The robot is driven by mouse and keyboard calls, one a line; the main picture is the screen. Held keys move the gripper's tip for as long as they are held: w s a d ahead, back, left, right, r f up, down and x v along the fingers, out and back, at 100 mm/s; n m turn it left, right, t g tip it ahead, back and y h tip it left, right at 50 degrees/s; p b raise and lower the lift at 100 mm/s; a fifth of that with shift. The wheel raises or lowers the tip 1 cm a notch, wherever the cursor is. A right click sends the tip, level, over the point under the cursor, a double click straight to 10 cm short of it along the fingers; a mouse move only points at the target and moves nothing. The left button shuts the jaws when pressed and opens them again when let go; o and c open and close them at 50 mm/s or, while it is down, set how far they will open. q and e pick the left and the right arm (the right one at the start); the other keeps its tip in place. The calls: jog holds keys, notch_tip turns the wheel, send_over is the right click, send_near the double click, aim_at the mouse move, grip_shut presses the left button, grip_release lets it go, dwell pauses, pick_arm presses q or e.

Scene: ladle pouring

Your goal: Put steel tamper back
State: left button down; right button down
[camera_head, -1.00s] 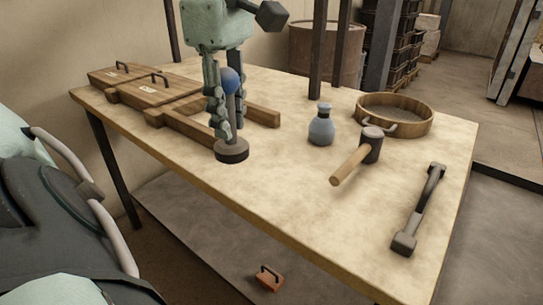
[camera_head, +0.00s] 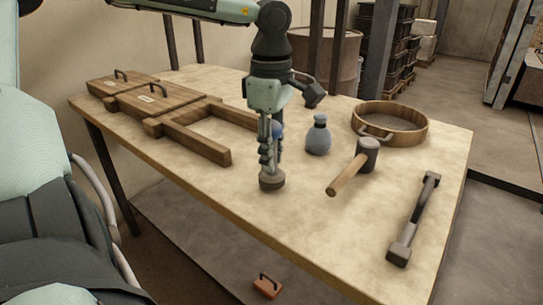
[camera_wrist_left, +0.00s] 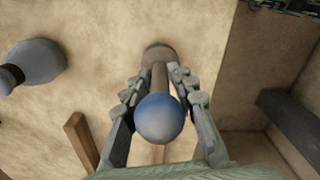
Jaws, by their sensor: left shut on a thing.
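The steel tamper has a blue ball top, a thin shaft and a round dark base (camera_head: 271,181). It stands upright at the front middle of the table, and its base looks on or just above the tabletop; I cannot tell which. My left gripper (camera_head: 270,150) points down and is shut on the tamper's shaft below the ball. In the left wrist view the blue ball (camera_wrist_left: 159,119) is nearest, between the fingers, with the base beyond it. My right gripper is not in view.
A wooden frame with lidded boxes (camera_head: 150,98) lies left of the gripper. A blue-grey bottle (camera_head: 318,138), a mallet (camera_head: 368,155), a round sieve (camera_head: 390,125) and a double-ended tool (camera_head: 414,220) are to the right. The front table middle (camera_head: 310,220) is clear.

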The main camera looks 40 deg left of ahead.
pick_arm(q)
jog(key=shift+f, duration=0.45)
jog(key=shift+f, duration=0.1)
